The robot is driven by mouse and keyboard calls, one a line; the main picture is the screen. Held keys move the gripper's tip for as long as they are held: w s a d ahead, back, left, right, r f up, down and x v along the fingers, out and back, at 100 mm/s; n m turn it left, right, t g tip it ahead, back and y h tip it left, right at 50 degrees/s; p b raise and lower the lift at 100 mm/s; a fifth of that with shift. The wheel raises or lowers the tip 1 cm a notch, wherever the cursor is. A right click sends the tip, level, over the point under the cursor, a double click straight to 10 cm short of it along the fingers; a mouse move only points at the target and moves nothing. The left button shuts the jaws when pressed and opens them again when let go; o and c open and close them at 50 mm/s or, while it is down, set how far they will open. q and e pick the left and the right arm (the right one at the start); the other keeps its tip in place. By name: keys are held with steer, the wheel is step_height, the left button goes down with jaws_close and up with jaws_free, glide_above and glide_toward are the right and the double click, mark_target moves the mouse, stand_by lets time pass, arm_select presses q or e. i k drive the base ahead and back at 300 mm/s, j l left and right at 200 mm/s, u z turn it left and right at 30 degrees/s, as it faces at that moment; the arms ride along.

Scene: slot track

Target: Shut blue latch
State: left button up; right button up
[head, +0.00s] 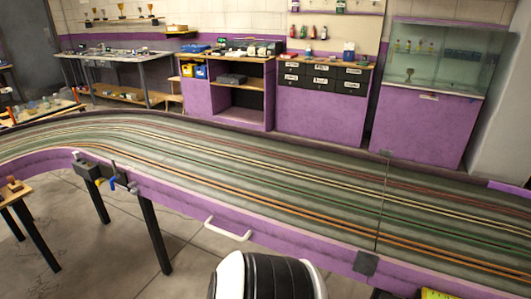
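A small blue latch (122,181) is on the purple front side of the slot track (190,195), left of the middle of the view. It sits beside a dark grey block, above a table leg. It is too small to tell how far open or shut it stands. Neither of my grippers is in view. A rounded white and black part at the bottom middle looks like part of my own body. Nothing covers the latch.
A white handle (228,230) sticks out from the track's front side. A dark grey plate (366,263) sits at a track seam further right. A small wooden-topped table (14,192) stands at far left. Purple cabinets (320,112) line the back wall. The floor before the track is clear.

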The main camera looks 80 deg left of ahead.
mark_target(117, 176)
steer(key=u, duration=3.9)
